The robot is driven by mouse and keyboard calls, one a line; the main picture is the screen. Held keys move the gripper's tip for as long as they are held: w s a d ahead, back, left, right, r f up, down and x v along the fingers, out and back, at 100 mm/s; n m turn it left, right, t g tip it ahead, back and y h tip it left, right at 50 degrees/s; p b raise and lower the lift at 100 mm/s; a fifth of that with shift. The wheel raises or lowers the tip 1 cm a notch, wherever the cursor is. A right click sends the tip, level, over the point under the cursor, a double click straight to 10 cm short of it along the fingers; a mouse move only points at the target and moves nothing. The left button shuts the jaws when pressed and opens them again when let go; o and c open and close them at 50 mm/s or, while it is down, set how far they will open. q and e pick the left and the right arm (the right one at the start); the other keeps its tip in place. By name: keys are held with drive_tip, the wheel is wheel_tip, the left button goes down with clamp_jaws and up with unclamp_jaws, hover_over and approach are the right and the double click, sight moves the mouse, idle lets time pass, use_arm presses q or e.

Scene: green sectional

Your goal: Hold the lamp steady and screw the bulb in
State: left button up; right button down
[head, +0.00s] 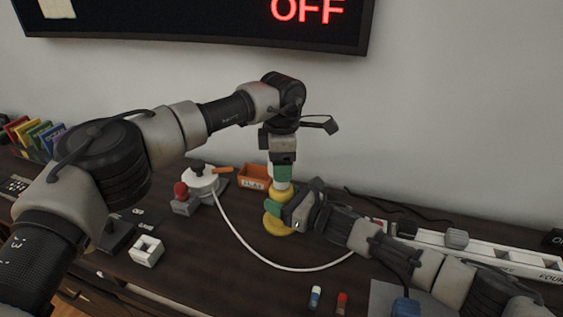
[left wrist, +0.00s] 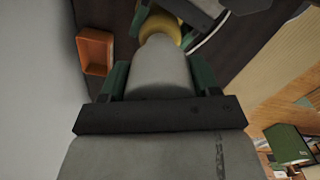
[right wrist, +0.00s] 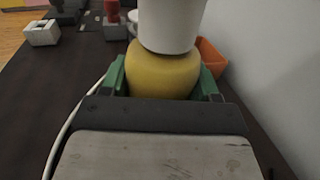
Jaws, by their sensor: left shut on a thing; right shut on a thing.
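The yellow lamp (head: 277,225) stands on the dark table, its rounded body (right wrist: 160,75) under a white bulb (right wrist: 172,22). My right gripper (head: 277,207) comes in from the right and is shut on the lamp's body, with a green finger on each side. My left gripper (head: 282,173) points down from above and is shut on the bulb (head: 283,186). The bulb fills the space between its fingers in the left wrist view (left wrist: 160,70). The bulb is upright and appears to meet the lamp's top; its threads are hidden.
A white round device (head: 201,183) with a white cord (head: 247,249), a red-knobbed block (head: 184,203) and an orange box (head: 253,177) stand nearby. A white square block (head: 147,251) is at left. A white strip (head: 495,255) lies at right. A wall panel (head: 308,12) reads OFF.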

use_arm(q)
drive_tip(key=m, duration=2)
drive_tip(key=shift+m, duration=0.3)
drive_tip(key=m, duration=0.5)
drive_tip(key=shift+a, duration=0.1)
drive_tip(key=o, duration=0.9)
drive_tip(key=shift+r, duration=2.25)
